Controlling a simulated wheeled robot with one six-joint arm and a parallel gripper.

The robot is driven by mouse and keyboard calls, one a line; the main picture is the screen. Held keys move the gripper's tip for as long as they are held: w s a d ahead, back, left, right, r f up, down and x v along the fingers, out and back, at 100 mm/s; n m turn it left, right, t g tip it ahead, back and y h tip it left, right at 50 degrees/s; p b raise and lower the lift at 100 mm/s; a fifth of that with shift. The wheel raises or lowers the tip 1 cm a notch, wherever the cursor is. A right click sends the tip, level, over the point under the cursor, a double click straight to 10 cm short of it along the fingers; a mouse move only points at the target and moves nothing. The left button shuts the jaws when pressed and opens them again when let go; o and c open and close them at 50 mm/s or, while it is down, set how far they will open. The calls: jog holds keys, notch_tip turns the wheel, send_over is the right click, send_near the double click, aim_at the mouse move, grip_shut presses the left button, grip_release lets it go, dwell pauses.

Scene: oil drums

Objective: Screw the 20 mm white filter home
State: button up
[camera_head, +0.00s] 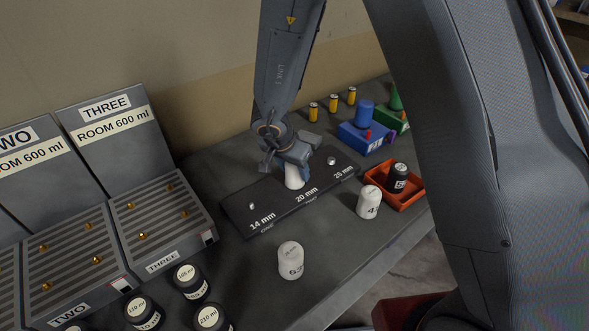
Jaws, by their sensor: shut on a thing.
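My gripper (290,160) is shut on a white filter (294,177) and points down at the middle of the dark mounting plate (262,219). The filter is upright over the place marked 20 mm. The gripper hides its top, and I cannot tell how far it sits on its stud. The plate's other places, marked 14 mm and 26 mm, each show a bare metal stud, one at the left (252,206) and one at the right (331,160).
White filters stand in front of the plate, one marked 6 (291,260) and one marked 4 (368,202). A red tray (408,199) holds a black filter (397,177). Slotted racks (160,217), black-sided containers (190,281), a blue block (361,141) and yellow cylinders (313,112) stand around.

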jog(key=m, duration=0.2)
jog(key=shift+a+f+m+g+h, duration=0.1)
jog(key=shift+m+g+h, duration=0.2)
jog(key=shift+h, duration=0.1)
jog(key=m+g, duration=0.1)
jog(key=m, duration=0.2)
jog(key=shift+h, duration=0.4)
jog(key=o, duration=1.4)
jog(key=shift+c, duration=0.2)
